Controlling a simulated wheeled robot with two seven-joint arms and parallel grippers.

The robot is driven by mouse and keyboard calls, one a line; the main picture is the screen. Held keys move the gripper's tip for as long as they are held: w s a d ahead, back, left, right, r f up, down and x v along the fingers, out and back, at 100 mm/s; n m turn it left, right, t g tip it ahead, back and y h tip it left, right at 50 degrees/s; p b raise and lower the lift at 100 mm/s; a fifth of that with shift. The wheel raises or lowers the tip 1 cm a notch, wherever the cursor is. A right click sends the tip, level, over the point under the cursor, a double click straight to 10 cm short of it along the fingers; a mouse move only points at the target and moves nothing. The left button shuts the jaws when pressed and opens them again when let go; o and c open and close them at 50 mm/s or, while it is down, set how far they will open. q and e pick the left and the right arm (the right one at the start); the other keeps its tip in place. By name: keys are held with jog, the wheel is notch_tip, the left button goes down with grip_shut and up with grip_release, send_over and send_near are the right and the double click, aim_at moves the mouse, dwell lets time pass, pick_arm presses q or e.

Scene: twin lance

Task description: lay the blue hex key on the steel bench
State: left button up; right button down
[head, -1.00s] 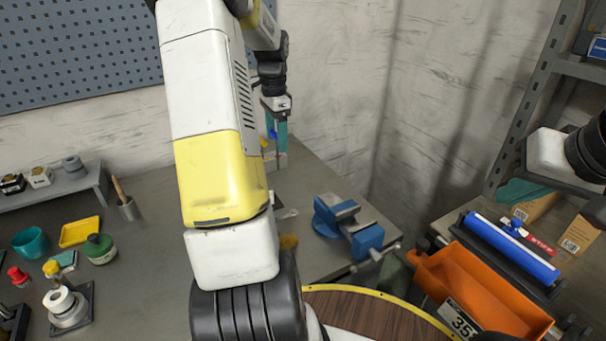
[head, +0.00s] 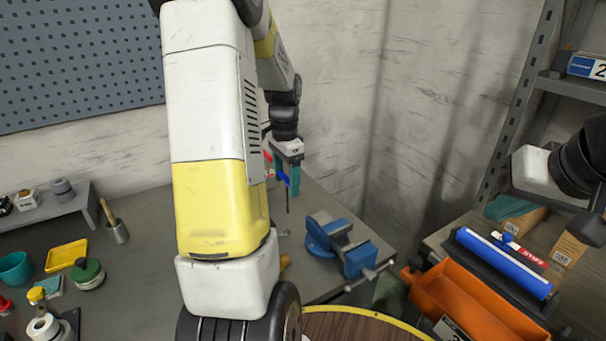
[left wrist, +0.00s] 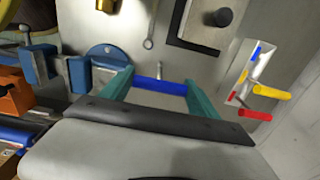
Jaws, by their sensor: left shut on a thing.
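My left gripper (head: 287,172) has teal fingers and is shut on the blue hex key (head: 283,178). The key's thin dark shank points down below the fingers, above the steel bench (head: 140,235). In the left wrist view, the key's blue handle (left wrist: 160,85) spans between the two fingertips, and bare bench shows behind it. My left arm hides part of the bench in the head view.
A blue vise (head: 340,243) stands at the bench's right edge. An orange bin (head: 470,305) is at the lower right.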

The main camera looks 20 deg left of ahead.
pick_arm(q)
jog(key=w+a+f, duration=0.3)
jog(key=w+f, duration=0.1)
jog(key=w, duration=0.1)
jog(key=shift+w, duration=0.3)
jog(key=shift+f, duration=0.1)
jog(key=shift+f, duration=0.15)
jog(key=o, duration=1.3)
jog(key=shift+o, duration=0.2)
